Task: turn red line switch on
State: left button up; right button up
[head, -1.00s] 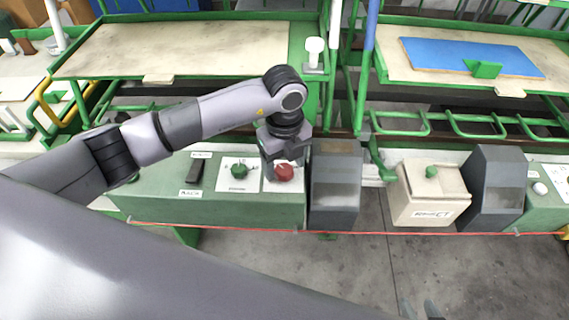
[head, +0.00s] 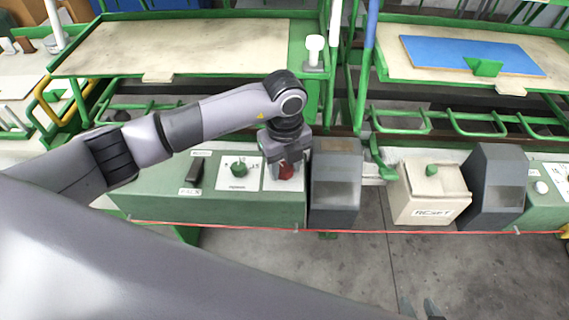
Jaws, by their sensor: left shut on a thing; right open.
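The red switch knob (head: 286,171) sits on a white plate at the right end of the green control box (head: 250,208). My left gripper (head: 284,172) reaches down over it from above and is shut on the red knob, whose sides are partly hidden by the fingers. A green knob (head: 239,168) on its own white plate is just to the left. My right gripper (head: 420,309) shows only its fingertips at the bottom edge, apart and empty over the floor.
A dark grey box (head: 336,185) stands right beside the control box. A cream box (head: 431,195) with a green button is further right. A red line (head: 380,233) runs along the front. Green-framed tables (head: 180,48) stand behind.

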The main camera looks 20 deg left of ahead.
pick_arm(q)
jog(key=m+b, duration=0.3)
jog(key=m, duration=0.2)
jog(key=shift+f+m, duration=0.1)
jog(key=shift+m, duration=0.2)
jog(key=m+b, duration=0.3)
jog(key=m, duration=0.1)
jog(key=shift+m, duration=0.3)
jog(key=m+b, duration=0.2)
jog(key=m, duration=0.2)
jog(key=shift+a+b, duration=0.1)
jog(key=shift+b, duration=0.25)
jog(key=shift+m+b, duration=0.6)
jog(key=shift+m, duration=0.9)
jog(key=shift+b, duration=0.3)
jog(key=shift+r, duration=0.2)
jog(key=o, duration=1.1)
jog(key=shift+c, duration=0.2)
